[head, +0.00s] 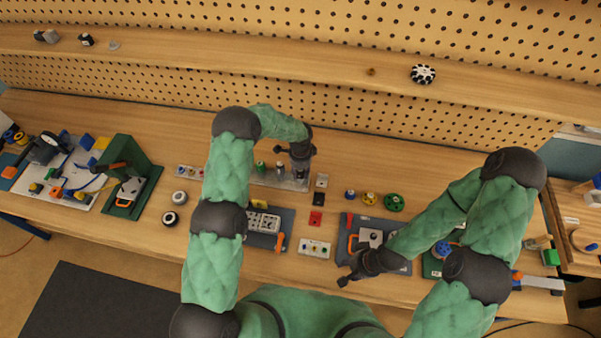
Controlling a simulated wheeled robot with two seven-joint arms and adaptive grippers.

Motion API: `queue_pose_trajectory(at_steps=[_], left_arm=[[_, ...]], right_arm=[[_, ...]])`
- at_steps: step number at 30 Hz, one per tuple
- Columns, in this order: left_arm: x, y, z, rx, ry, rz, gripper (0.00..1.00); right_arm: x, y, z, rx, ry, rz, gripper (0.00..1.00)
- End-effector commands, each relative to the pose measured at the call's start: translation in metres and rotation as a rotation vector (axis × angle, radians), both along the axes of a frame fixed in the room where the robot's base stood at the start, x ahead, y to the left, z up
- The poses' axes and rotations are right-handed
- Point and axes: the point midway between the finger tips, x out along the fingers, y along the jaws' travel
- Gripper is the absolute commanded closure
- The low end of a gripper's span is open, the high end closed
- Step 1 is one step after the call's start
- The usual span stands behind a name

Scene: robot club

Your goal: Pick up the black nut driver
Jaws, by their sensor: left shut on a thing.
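My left gripper (298,172) is over the right part of a grey tool rack (262,181) at the back middle of the bench. It is shut on a dark upright tool, taken as the black nut driver; dark jaws hide most of it, and I cannot tell whether it is clear of the rack. A green-handled tool (260,168) stands in the rack to the left. My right gripper (343,272) looks open and empty, low over the front of the bench by a dark blue tray (399,266).
Wheels, including a green one (393,203), sit behind the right gripper. A green stand (147,172) is at left. A pegboard and shelf (330,63) bound the back.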

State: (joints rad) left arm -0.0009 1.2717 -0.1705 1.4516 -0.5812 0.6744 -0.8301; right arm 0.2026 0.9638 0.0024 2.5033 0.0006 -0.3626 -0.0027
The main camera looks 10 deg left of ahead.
Motion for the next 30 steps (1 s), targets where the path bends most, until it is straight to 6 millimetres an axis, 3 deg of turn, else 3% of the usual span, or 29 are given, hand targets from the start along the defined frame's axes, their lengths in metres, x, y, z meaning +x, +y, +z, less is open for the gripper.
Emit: queue_pose_trajectory(at_steps=[8,18,24,30], left_arm=[[0.000,-0.001,0.033,0.001,-0.002,-0.001,1.00],[-0.042,-0.038,0.096,0.000,-0.001,-0.006,1.00],[-0.076,-0.068,0.110,0.000,-0.001,-0.005,1.00],[-0.096,-0.085,0.121,0.000,-0.001,-0.003,1.00]], right_arm=[[0.000,0.000,0.007,0.000,0.000,0.000,0.60],[0.000,0.000,0.036,0.000,0.000,0.000,0.60],[0.000,0.000,0.033,0.000,0.000,0.000,0.60],[0.000,0.000,0.033,0.000,0.000,0.000,0.60]])
